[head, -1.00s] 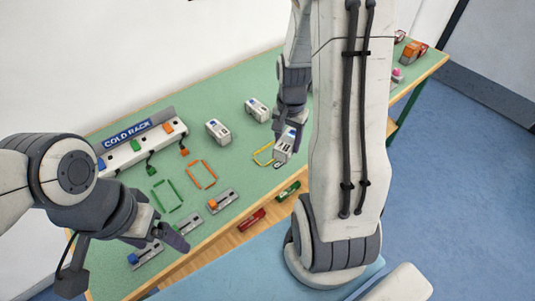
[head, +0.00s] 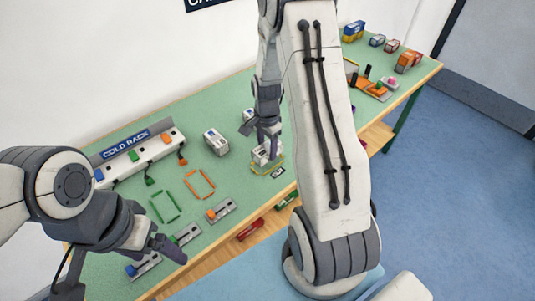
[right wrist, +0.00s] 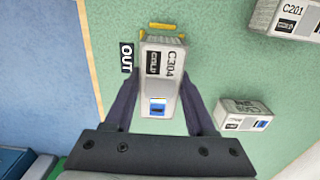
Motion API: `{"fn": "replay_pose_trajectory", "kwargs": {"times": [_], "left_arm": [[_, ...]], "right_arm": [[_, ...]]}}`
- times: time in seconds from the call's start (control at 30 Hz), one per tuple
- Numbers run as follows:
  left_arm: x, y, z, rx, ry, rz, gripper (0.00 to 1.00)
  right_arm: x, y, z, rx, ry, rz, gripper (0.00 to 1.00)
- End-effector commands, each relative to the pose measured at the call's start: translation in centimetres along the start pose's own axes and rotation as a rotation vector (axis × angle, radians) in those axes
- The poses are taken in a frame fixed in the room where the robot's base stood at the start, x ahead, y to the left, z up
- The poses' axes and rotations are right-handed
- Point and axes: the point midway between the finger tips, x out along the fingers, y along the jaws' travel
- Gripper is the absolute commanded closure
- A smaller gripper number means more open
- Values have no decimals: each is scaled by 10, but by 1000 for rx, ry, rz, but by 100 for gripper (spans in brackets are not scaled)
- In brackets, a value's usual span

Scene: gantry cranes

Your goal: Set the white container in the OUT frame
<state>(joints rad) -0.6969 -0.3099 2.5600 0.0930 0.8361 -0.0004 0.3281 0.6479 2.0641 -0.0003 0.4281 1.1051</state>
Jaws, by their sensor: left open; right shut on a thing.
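The white container (head: 264,155), marked C204 in the right wrist view (right wrist: 163,62), is between the fingers of my right gripper (head: 266,137). The gripper is shut on it. The container stands over the yellow OUT frame (head: 271,172). Yellow frame parts show past its far end in the right wrist view (right wrist: 162,26); the rest is hidden under it. I cannot tell whether its base touches the table. The OUT label (right wrist: 126,57) lies beside it. My left gripper (head: 168,247) is open and empty over the table's near left part.
Another white container (head: 215,141) stands left of the frame, and one more (head: 248,115) is behind my right gripper. Green (head: 164,206) and orange (head: 200,184) frames lie left. The COLD RACK (head: 138,153) stands at the back left. Toy vehicles (head: 408,61) stand at the far right.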

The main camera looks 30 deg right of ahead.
Motion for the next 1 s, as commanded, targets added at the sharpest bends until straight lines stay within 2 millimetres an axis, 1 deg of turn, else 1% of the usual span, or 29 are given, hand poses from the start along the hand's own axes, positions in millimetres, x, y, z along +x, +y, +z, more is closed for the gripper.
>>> {"fn": "replay_pose_trajectory", "kwargs": {"times": [0.03,0.1,0.2,0.3,0.5,0.63,0.67,0.7,0.73,1.0], "left_arm": [[-1,0,0,0,0,0,14],[-2,0,0,0,0,0,14],[-3,0,0,0,0,0,14],[-2,0,0,0,0,0,14],[-2,0,0,0,0,0,14],[1,0,0,0,0,0,14],[0,0,0,0,0,0,14],[0,0,0,0,0,0,14],[0,0,0,0,0,0,14],[-1,0,0,0,0,0,14]], "right_arm": [[9,2,1,0,-3,6,100],[20,2,1,0,-3,6,100],[30,1,0,0,-2,4,100],[34,1,0,0,0,0,100],[34,1,0,-1,0,0,100],[38,1,0,-1,-1,1,100],[37,1,0,-1,-1,1,33],[36,1,0,-1,-1,1,17],[36,1,0,-1,-1,1,14],[36,1,0,-1,-1,1,14]]}}
